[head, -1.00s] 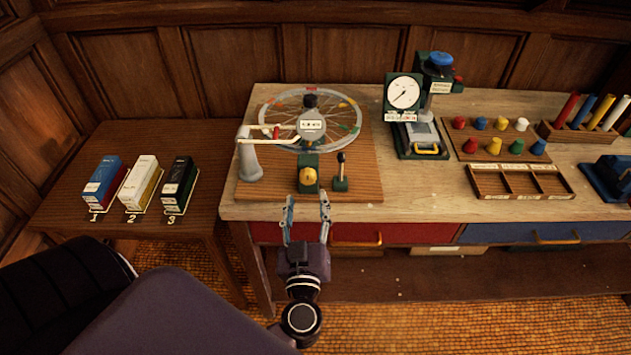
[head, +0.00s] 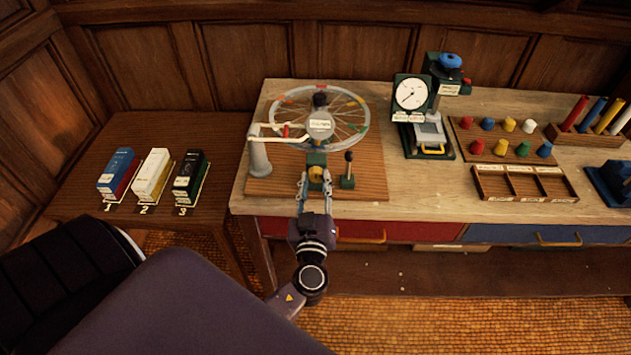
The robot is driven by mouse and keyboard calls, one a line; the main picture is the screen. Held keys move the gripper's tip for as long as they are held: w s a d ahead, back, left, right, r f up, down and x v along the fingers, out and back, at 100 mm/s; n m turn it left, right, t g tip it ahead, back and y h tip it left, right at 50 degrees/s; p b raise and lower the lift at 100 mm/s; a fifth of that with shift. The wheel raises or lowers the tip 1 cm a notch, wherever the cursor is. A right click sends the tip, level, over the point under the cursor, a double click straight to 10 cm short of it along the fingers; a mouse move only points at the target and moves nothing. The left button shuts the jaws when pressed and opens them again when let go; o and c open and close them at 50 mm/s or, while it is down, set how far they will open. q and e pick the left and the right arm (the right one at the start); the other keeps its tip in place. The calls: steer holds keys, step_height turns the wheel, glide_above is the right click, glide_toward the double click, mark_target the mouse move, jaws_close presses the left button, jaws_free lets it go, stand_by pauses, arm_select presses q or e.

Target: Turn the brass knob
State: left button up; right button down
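The brass knob (head: 316,173) sits on the front of a small dark green block (head: 317,158) at the front of the wooden wheel stand. My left gripper (head: 316,176) reaches up from below, with one finger on each side of the knob. The fingers look closed in against its sides, partly covering it; the contact itself is very small in view. My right gripper is not in view.
A black-knobbed lever (head: 348,170) stands close to the right of the block. A spoked wheel (head: 352,120) and a grey post with a pale arm (head: 260,158) are behind and left. A dial gauge (head: 411,93) stands further right.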

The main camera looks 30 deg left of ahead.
arm_select(q)
steer(key=c, duration=0.4)
steer(key=shift+f+m+b, duration=0.1)
steer(key=shift+m+b, duration=0.2)
steer(key=shift+b, duration=0.15)
steer(key=m+b, duration=0.3)
steer(key=shift+m, duration=0.3)
steer(key=m+b, duration=0.2)
steer(key=m, duration=0.1)
steer(key=shift+m, duration=0.3)
steer(key=m+b, duration=0.1)
steer(key=m, duration=0.2)
steer(key=shift+m, duration=0.3)
steer(key=m, duration=0.3)
steer(key=shift+m, duration=0.3)
steer(key=m, duration=0.3)
steer(key=shift+r+m, duration=0.2)
steer(key=shift+m, duration=0.2)
steer(key=m+p, duration=0.1)
steer(key=m, duration=0.3)
steer(key=shift+p, duration=0.3)
steer(key=shift+f+m+p, duration=0.1)
steer(key=shift+m+p, duration=0.5)
steer(key=shift+m, duration=1.2)
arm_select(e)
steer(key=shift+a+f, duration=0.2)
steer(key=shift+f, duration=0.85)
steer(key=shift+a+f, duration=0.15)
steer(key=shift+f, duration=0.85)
